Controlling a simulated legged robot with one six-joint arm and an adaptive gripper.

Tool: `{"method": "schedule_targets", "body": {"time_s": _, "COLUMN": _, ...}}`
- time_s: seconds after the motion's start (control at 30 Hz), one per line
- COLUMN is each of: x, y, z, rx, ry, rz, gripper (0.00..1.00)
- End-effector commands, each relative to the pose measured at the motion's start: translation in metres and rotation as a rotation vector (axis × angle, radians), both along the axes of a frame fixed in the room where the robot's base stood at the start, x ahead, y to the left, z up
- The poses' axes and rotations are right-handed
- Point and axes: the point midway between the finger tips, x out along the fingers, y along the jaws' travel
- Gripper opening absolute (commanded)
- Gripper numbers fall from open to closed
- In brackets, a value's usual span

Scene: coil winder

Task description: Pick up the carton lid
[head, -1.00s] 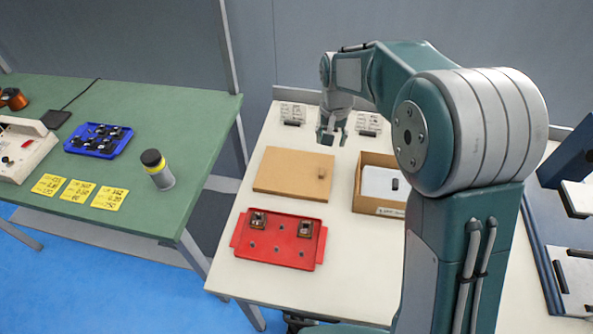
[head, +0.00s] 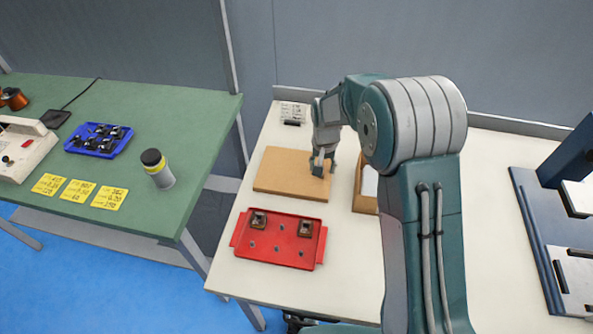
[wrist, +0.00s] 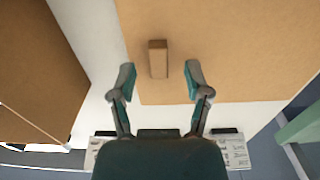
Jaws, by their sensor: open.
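The carton lid (head: 285,178) is a flat tan board lying on the white table, with a small block-shaped knob near its right side. The knob (wrist: 158,58) stands out from the lid in the wrist view. My gripper (head: 323,165) is over the right part of the lid and hides the knob in the head view. In the wrist view my gripper (wrist: 160,82) is open and empty, its two fingers spread to either side of the knob's line. The knob lies just beyond the fingertips. I cannot tell the height gap.
The open carton (head: 364,190) stands just right of the lid, partly hidden by my arm. A red tray (head: 272,262) with two small parts lies in front. A printed card stand (head: 292,114) is behind. A green bench (head: 200,120) stands to the left.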

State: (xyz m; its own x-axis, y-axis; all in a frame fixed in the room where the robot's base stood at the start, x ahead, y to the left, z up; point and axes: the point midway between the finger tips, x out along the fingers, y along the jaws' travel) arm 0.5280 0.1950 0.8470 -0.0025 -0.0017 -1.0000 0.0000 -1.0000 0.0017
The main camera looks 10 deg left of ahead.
Motion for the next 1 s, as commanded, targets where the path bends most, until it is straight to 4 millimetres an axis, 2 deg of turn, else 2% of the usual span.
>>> {"method": "schedule_targets", "body": {"time_s": 0.1, "x": 0.0001, "y": 0.0002, "z": -0.0074, "rx": 0.001, "ry": -0.002, "rz": 0.000, "gripper": 0.63}}
{"method": "schedule_targets", "body": {"time_s": 0.3, "x": 0.0002, "y": 0.0001, "z": -0.0077, "rx": 0.001, "ry": -0.002, "rz": 0.000, "gripper": 0.63}}
{"method": "schedule_targets", "body": {"time_s": 0.33, "x": 0.0002, "y": 0.0001, "z": -0.0077, "rx": 0.001, "ry": -0.002, "rz": 0.000, "gripper": 0.54}}
{"method": "schedule_targets", "body": {"time_s": 0.37, "x": 0.0002, "y": 0.0001, "z": -0.0076, "rx": 0.001, "ry": -0.002, "rz": 0.000, "gripper": 0.41}}
{"method": "schedule_targets", "body": {"time_s": 0.4, "x": 0.0002, "y": 0.0001, "z": -0.0076, "rx": 0.001, "ry": -0.002, "rz": 0.000, "gripper": 0.23}}
{"method": "schedule_targets", "body": {"time_s": 0.43, "x": 0.0002, "y": 0.0001, "z": -0.0077, "rx": 0.001, "ry": -0.002, "rz": 0.000, "gripper": 0.09}}
{"method": "schedule_targets", "body": {"time_s": 0.47, "x": 0.0002, "y": 0.0001, "z": -0.0077, "rx": 0.001, "ry": -0.001, "rz": 0.000, "gripper": 0.00}}
{"method": "schedule_targets", "body": {"time_s": 0.87, "x": -0.0006, "y": 0.0000, "z": -0.0095, "rx": -0.002, "ry": 0.003, "rz": 0.000, "gripper": 0.00}}
{"method": "schedule_targets", "body": {"time_s": 1.0, "x": -0.0007, "y": 0.0001, "z": -0.0028, "rx": -0.002, "ry": 0.004, "rz": 0.000, "gripper": 0.00}}
